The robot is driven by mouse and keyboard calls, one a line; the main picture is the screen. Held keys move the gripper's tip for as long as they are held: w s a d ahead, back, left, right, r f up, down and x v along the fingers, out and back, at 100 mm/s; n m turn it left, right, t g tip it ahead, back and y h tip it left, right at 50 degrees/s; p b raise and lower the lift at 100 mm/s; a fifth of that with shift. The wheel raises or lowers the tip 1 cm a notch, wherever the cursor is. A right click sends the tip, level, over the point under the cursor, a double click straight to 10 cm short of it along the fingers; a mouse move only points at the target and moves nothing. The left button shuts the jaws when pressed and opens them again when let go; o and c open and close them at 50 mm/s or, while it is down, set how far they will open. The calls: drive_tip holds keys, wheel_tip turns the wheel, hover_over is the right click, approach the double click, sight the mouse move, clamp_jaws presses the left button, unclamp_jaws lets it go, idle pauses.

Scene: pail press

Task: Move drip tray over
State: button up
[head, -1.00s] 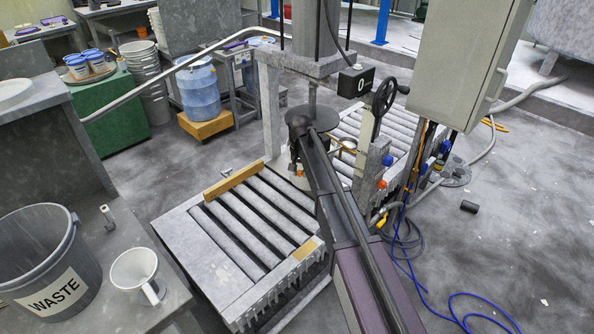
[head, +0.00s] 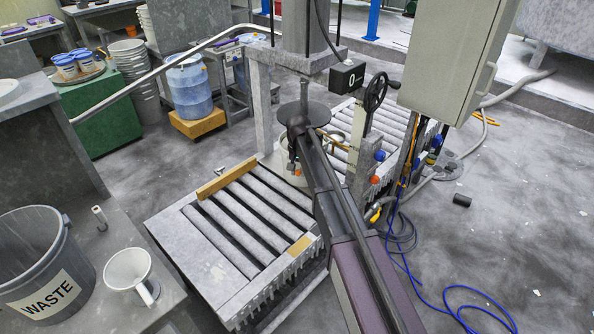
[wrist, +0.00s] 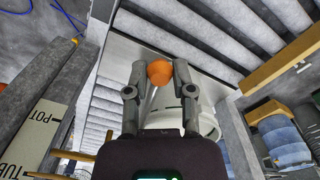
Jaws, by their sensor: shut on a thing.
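In the wrist view my gripper (wrist: 160,66) is shut on an orange knob (wrist: 160,74), with one finger on each side of it. A pale rod seems to run back from the knob. A round whitish rim (wrist: 208,122) shows behind my right finger; I cannot tell whether it is the drip tray or a pail. In the head view my arm reaches in under the press, and its wrist hides most of the work spot. The drip tray cannot be clearly made out.
A roller conveyor (head: 250,215) with a wooden guide bar (head: 227,179) lies in front of the press. A handwheel (head: 376,92) and a grey cabinet (head: 455,60) stand to the right. A blue hose (head: 462,292) lies on the floor. A waste bin (head: 30,245) stands at left.

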drive_tip(key=shift+s+d, duration=0.25)
drive_tip(key=shift+d, duration=0.55)
drive_tip(key=shift+s+d, duration=0.25)
drive_tip(key=shift+d, duration=0.5)
drive_tip(key=shift+d, duration=0.1)
drive_tip(key=shift+d, duration=1.85)
drive_tip(key=shift+s, duration=0.1)
drive_tip(key=shift+d, duration=0.1)
drive_tip(key=shift+w+d, duration=0.3)
drive_tip(key=shift+d, duration=0.6)
drive_tip(key=shift+w+d, duration=0.25)
drive_tip(key=shift+d, duration=0.6)
drive_tip(key=shift+d, duration=0.15)
